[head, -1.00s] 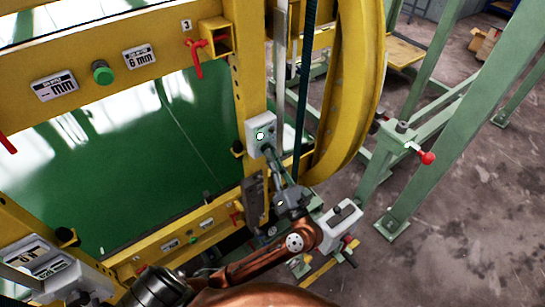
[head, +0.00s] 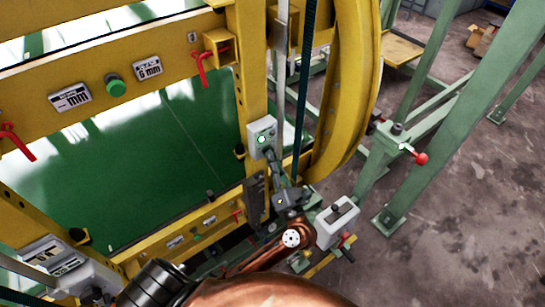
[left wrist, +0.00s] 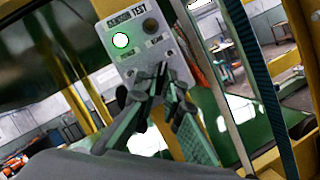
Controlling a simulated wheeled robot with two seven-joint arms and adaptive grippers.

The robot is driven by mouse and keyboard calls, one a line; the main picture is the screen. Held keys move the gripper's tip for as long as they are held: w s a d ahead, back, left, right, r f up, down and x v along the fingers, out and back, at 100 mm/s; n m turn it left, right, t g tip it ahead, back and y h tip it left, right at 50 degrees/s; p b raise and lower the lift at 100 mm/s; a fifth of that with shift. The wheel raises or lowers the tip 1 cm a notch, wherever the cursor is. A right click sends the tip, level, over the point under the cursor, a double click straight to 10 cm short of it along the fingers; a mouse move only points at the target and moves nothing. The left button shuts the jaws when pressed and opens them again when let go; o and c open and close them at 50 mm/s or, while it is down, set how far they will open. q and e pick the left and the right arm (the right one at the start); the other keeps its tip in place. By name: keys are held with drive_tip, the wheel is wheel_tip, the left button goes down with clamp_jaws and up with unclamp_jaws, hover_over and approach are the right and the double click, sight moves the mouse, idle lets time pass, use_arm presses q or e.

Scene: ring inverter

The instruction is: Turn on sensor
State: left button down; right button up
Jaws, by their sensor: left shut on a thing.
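The grey sensor test box (head: 258,127) is fixed to a yellow upright of the ring frame. In the left wrist view the box (left wrist: 128,75) reads "SENSOR TEST", with a brightly lit lamp (left wrist: 121,40) at left and a dark round lamp (left wrist: 151,26) at right. My left gripper (head: 270,155) is at the lower part of the box. In the left wrist view its fingers (left wrist: 165,88) are close together against the box's lower face, shut on what looks like the box's switch. The fingers hide the switch, so its position cannot be told. My right gripper is not in view.
The yellow ring (head: 355,90) and a dark vertical belt (head: 306,75) stand close to the right of the box. Red levers (head: 203,70) and a green button (head: 117,88) are on the yellow frame. Green posts (head: 460,120) stand farther right on open floor.

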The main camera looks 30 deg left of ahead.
use_arm(q)
drive_tip(key=c, duration=2.1)
unclamp_jaws()
drive_tip(key=v, duration=1.2)
drive_tip(key=shift+d, duration=0.1)
drive_tip(key=shift+w, duration=0.1)
